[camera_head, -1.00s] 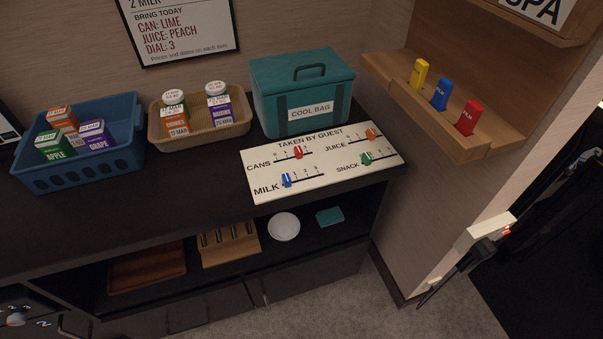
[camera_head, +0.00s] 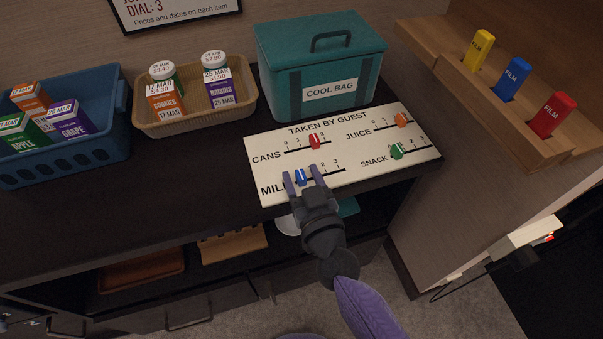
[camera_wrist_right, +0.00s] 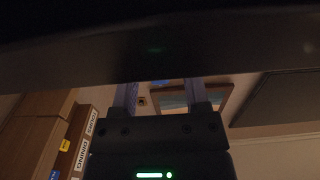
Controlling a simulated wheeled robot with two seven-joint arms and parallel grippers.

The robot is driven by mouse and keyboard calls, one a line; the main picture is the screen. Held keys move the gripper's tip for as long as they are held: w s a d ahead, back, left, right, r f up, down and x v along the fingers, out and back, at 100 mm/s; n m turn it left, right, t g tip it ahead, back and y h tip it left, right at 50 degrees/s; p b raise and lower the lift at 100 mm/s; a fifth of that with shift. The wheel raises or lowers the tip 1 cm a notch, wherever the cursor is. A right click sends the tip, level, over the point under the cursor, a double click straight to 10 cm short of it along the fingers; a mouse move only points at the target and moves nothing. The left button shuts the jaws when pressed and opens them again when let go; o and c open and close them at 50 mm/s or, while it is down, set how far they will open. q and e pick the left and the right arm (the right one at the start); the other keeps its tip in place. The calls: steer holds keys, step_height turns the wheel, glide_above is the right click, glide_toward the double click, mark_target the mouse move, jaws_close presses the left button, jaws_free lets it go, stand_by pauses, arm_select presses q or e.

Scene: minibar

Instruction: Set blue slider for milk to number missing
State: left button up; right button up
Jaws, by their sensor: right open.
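The white "TAKEN BY GUEST" board (camera_head: 350,172) lies on the dark counter, with slider rows for cans, milk, juice and snack. The blue milk slider (camera_head: 300,178) stands near the left end of its slot, left of the visible marks 2 and 3. My right gripper (camera_head: 302,177) is open over the milk row, one finger on each side of the blue slider. It covers part of the MILK label and lower marks. Contact cannot be told. My left gripper is not in view.
The red cans slider (camera_head: 314,142), orange juice slider (camera_head: 401,120) and green snack slider (camera_head: 397,152) are on the same board. A teal cool bag (camera_head: 290,94) stands behind it. A tan basket (camera_head: 190,125) and blue basket (camera_head: 100,158) stand left. The counter between baskets and board is clear.

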steer(key=shift+w+a, duration=0.15)
steer(key=shift+w, duration=0.35)
jaws_close()
stand_by(0.6)
stand_by(0.3)
